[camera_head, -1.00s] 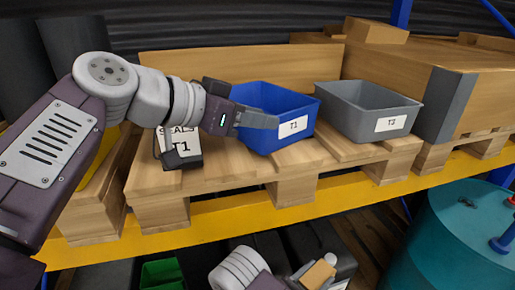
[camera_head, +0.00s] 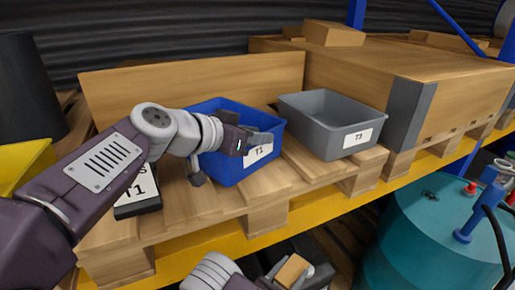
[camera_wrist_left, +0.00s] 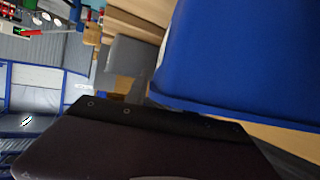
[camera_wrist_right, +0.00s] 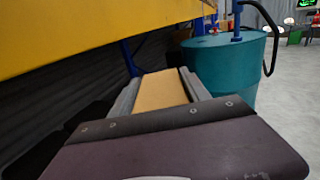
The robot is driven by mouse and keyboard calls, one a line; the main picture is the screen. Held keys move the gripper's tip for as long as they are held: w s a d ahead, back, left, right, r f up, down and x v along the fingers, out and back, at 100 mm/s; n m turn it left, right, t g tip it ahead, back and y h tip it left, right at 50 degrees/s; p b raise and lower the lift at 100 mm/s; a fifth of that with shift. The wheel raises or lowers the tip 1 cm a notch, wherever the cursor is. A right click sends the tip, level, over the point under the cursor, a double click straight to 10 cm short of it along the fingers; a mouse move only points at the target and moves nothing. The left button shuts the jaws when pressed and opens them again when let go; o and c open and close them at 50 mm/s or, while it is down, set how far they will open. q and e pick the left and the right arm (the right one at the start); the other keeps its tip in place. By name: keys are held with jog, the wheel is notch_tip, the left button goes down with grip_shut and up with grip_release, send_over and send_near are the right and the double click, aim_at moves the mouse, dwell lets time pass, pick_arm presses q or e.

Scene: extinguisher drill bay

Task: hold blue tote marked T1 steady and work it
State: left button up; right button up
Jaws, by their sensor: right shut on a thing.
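The blue tote marked T1 (camera_head: 233,172) stands upright on the wooden pallet, its label partly covered by my left gripper. My left gripper (camera_head: 254,140) is at the tote's front left, with a grey finger across its front near the rim. The fingers look spread, with no clear grip on the tote. In the left wrist view the tote (camera_wrist_left: 240,55) fills the upper right, close to the fingers. My right gripper (camera_head: 291,271) is low, below the yellow shelf beam, shut on a tan block (camera_wrist_right: 162,90). The tote's inside is mostly hidden.
A grey tote marked T3 (camera_head: 318,133) stands just right of the blue one. A yellow beam (camera_head: 215,255) runs along the front. A teal drum (camera_head: 415,240) stands at lower right.

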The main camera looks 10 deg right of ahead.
pick_arm(q)
jog(key=shift+s+d, duration=0.25)
jog(key=shift+s, duration=0.25)
jog(key=shift+w, duration=0.4)
jog(key=c, duration=0.3)
jog(key=shift+w+f, duration=0.1)
jog(key=shift+w, duration=0.05)
grip_shut()
jog(key=shift+s, duration=0.3)
